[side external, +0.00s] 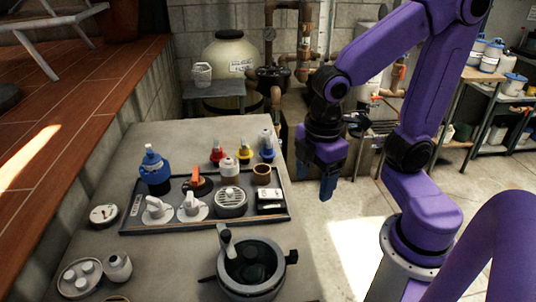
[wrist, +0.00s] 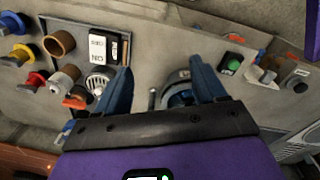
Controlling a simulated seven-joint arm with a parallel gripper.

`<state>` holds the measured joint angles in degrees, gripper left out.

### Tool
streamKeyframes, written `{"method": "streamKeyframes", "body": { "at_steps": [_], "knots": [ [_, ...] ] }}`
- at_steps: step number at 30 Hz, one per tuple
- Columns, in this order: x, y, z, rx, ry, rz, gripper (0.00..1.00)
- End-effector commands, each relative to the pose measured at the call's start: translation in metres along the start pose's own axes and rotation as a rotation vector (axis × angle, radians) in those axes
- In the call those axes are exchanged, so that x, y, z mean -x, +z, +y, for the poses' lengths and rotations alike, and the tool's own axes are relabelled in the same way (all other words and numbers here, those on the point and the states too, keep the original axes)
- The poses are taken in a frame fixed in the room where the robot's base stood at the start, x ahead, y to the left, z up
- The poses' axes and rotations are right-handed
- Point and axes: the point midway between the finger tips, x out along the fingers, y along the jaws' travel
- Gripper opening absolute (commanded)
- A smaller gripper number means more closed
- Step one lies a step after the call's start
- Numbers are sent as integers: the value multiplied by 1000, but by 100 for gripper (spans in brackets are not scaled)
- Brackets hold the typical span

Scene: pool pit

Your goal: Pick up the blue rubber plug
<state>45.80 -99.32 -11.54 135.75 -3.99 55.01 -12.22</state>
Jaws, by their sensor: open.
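A small blue plug (side external: 267,154) stands at the back right of the dark tray, beside a yellow plug (side external: 244,154) and a red plug (side external: 217,154). In the wrist view the blue plug (wrist: 11,23) is at the upper left corner, partly cut off by the frame. My gripper (side external: 328,188) hangs in the air to the right of the tray, beyond the table's right edge. In the wrist view its two blue fingers (wrist: 161,78) are spread apart with nothing held, and the plug lies well left of them.
The tray (side external: 205,229) also holds a blue valve (side external: 154,172), white fittings, a round grating (side external: 231,203), a brown cup (side external: 262,175) and a black-and-white switch box (side external: 270,200). A dark pot (side external: 250,264) stands in front. Pipes rise behind the table.

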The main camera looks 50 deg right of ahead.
Motion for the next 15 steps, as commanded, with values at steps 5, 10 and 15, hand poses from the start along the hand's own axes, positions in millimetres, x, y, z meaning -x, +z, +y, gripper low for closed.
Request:
{"method": "streamKeyframes", "body": {
  "at_steps": [5,10,15],
  "knots": [
    [6,-23,56,73,44,-44,70],
    [9,-32,111,145,74,-100,70],
    [11,-32,167,213,88,-168,70]
  ]
}}
